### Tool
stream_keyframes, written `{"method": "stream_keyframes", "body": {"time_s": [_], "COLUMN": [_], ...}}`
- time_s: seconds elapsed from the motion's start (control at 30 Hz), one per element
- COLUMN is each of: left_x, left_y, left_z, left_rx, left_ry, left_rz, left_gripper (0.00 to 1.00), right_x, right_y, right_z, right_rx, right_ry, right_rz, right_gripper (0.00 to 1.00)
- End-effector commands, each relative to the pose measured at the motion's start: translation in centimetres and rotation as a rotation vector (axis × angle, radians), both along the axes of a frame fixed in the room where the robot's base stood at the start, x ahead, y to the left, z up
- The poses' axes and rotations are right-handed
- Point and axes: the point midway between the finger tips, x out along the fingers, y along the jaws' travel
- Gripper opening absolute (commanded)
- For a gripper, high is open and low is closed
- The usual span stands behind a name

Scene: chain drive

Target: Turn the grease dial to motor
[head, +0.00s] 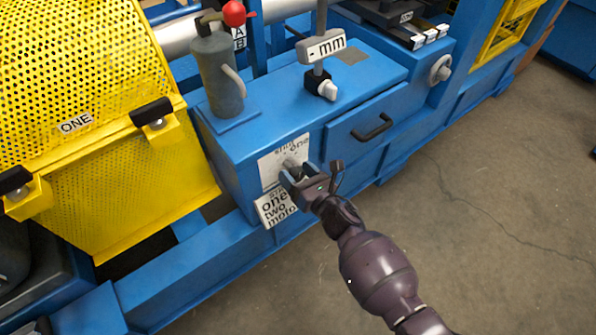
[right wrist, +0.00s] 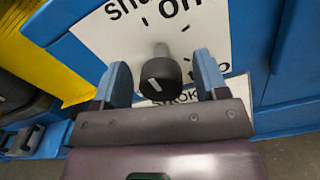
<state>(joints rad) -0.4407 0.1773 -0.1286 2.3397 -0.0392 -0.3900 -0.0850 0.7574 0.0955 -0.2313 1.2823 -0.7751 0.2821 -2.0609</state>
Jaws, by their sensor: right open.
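The grease dial is a dark round knob (right wrist: 165,72) with a white mark, on a white plate (right wrist: 105,30) lettered "shu…" and "on…", with another partly covered word at right. The knob's white mark faces the lower left of the right wrist view. In the head view the plate (head: 268,172) is on the blue cabinet's front, with the knob (head: 290,163) partly hidden by my gripper. My right gripper (head: 298,174) is open, with its blue fingers (right wrist: 161,66) on either side of the knob and visible gaps to it. My left gripper is not in view.
A drawer handle (head: 372,127) is to the right. A grey cylinder with a red ball (head: 217,75) and a "- mm" sign (head: 322,47) stand on top. A yellow mesh guard (head: 75,65) is at left.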

Motion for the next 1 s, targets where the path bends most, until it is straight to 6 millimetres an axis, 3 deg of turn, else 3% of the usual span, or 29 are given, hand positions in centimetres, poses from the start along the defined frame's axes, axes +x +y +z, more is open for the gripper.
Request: {"method": "stream_keyframes", "body": {"time_s": [0.03,0.33,0.67,1.0], "left_x": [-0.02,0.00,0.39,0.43], "left_y": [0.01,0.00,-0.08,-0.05], "left_z": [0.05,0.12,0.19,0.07], "left_rx": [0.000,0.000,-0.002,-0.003], "left_ry": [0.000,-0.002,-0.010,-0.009], "left_rz": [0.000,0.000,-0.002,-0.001], "left_gripper": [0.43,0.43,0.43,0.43], "right_x": [0.00,-0.01,0.00,0.07], "right_y": [0.00,0.00,-0.02,-0.08], "right_z": [0.00,-0.01,-0.01,-0.01], "right_rx": [0.000,0.000,0.041,0.234], "right_ry": [0.000,0.000,0.029,0.170], "right_rz": [0.000,0.000,0.001,0.001], "right_gripper": [0.62,0.17,0.17,0.17]}}
